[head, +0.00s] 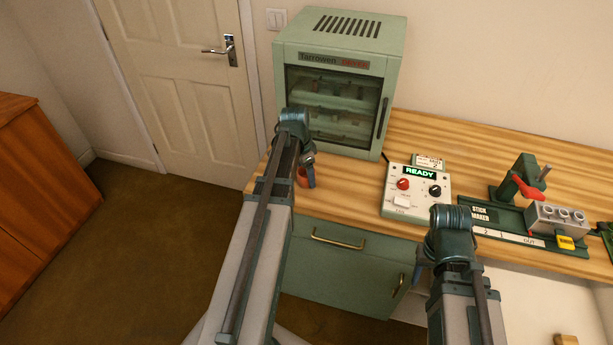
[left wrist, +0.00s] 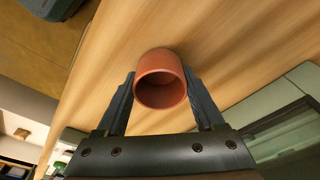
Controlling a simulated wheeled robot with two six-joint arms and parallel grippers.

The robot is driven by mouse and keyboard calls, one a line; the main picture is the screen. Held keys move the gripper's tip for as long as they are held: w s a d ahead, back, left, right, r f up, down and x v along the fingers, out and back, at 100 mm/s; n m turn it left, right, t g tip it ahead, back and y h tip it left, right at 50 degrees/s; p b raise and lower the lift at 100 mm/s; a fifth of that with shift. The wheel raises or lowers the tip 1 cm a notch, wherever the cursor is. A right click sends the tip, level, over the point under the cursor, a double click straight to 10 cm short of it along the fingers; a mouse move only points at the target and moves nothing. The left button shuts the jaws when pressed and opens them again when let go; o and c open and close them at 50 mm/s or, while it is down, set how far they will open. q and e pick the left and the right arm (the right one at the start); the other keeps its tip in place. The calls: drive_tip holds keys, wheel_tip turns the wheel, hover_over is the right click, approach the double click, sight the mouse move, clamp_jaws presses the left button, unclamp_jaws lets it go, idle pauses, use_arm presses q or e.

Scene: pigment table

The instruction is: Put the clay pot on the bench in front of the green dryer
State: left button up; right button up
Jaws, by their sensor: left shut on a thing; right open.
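The clay pot (head: 302,178) is a small reddish-brown cup, mostly hidden behind my left arm in the head view. My left gripper (head: 308,177) is shut on it at the left end of the bench (head: 345,188), in front of the green dryer (head: 337,60). In the left wrist view the pot (left wrist: 160,82) sits between the two fingers, its open mouth facing the camera, with bench wood behind it. I cannot tell whether it touches the bench. My right gripper (head: 420,275) is open, low by the bench's front edge, and partly hidden by its wrist.
A control box (head: 415,190) reading READY stands right of the dryer. Farther right are a green stand with a red lever (head: 522,185) and a grey block (head: 557,218) with round holes. A drawer (head: 345,262) with a brass handle is under the bench.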

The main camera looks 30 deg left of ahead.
use_arm(q)
drive_tip(key=shift+f, duration=0.1)
drive_tip(key=o, duration=1.5)
wheel_tip(320, 180, up, 12)
drive_tip(key=s+p, duration=0.1)
drive_tip(key=p, duration=1.1)
drive_tip(key=shift+s+a, duration=0.25)
drive_tip(key=shift+a, duration=0.2)
